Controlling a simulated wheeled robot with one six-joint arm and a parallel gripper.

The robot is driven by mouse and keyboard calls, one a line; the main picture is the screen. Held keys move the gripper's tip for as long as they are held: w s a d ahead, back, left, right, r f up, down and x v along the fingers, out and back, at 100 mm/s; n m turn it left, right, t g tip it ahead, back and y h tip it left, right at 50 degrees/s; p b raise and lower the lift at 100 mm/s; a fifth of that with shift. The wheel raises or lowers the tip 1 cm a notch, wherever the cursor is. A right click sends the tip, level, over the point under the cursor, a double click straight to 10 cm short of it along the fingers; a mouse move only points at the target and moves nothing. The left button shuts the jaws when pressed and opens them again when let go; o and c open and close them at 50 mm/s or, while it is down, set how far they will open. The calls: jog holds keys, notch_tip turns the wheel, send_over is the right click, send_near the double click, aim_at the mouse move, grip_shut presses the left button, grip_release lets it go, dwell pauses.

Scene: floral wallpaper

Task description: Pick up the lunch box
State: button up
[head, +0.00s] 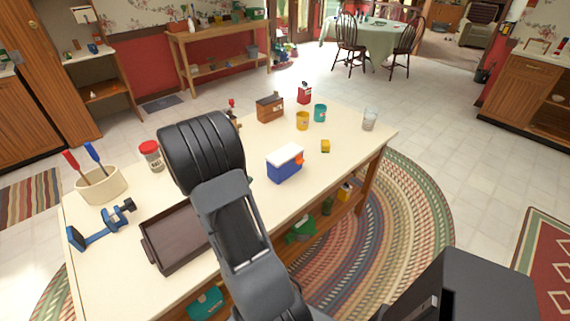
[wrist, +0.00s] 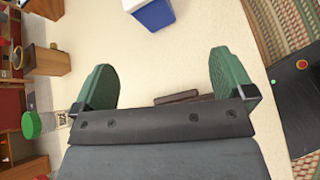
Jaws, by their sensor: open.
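A blue box with a white lid and an orange latch, which looks like the lunch box (head: 285,166), stands upright on the cream tabletop, right of my arm in the head view. In the wrist view part of the lunch box (wrist: 153,14) shows at the top edge, ahead of the fingertips. My gripper (wrist: 165,80) is open, with two green fingers spread wide and nothing held between them. The gripper and the box are apart. In the head view my dark arm hides most of the fingers.
A brown tray (head: 168,240) lies left of my arm. A yellow block (head: 325,146), a clear glass (head: 370,119), a yellow cup (head: 302,121), a teal cup (head: 320,113) and a brown box (head: 270,107) stand on the table. The tabletop around the lunch box is mostly clear.

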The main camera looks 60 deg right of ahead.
jog(key=d+f+n+h, duration=0.2)
jog(key=d+f+n, duration=0.1)
jog(key=d, duration=0.3)
send_near(277, 159)
jog(key=d+f, duration=0.1)
jog(key=d, duration=0.1)
jog(key=d+f, duration=0.2)
jog(key=shift+s+d+p, duration=0.1)
jog(key=shift+s+p, duration=0.15)
jog(key=shift+p, duration=0.1)
jog(key=shift+p+x, duration=0.7)
jog(key=shift+x, duration=2.45)
jog(key=shift+w, duration=0.1)
jog(key=shift+c, duration=0.4)
jog(key=c, duration=0.7)
jog(key=shift+c, duration=0.6)
jog(key=shift+r, duration=0.15)
